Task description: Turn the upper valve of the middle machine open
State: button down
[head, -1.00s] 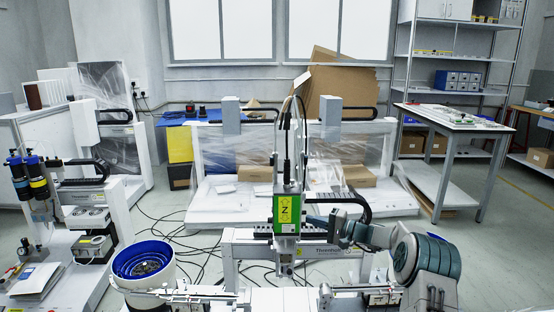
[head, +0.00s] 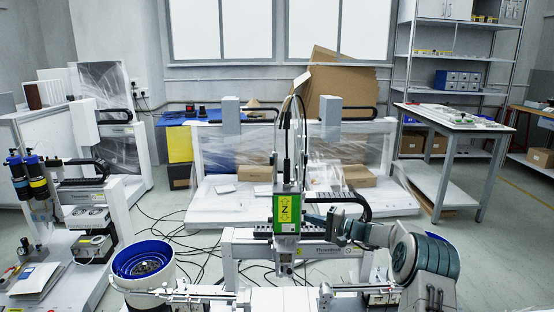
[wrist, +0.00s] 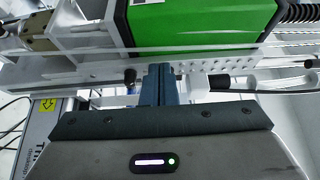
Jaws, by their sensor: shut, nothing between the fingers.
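The middle machine has a green Z-axis unit (head: 288,209) at the centre of the head view. Its green housing (wrist: 195,22) fills the top of the wrist view. My gripper (head: 313,221) reaches in from the right, just beside the green unit. In the wrist view its blue-grey fingers (wrist: 160,72) are shut together and empty, pointing at the white plate below the housing. A small black knob (wrist: 130,76) is just left of the fingertips. A white fitting with a dark end (wrist: 219,83) is to their right. I cannot tell which is the upper valve, or its handle angle.
A perforated white plate (wrist: 225,66) runs behind the fingertips. A ribbed black hose (wrist: 297,11) is at the upper right. In the head view, a blue-lined bowl (head: 145,262) stands at the machine's lower left. Wrapped machines (head: 290,150) stand behind.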

jog(key=shift+r+b, duration=0.75)
jog(key=shift+b, duration=0.45)
jog(key=shift+s+d+b, duration=0.1)
jog(key=shift+s+b, duration=0.2)
jog(key=shift+s, duration=0.05)
jog(key=d, duration=0.5)
jog(key=shift+d+p, duration=0.3)
jog(key=shift+d, duration=0.1)
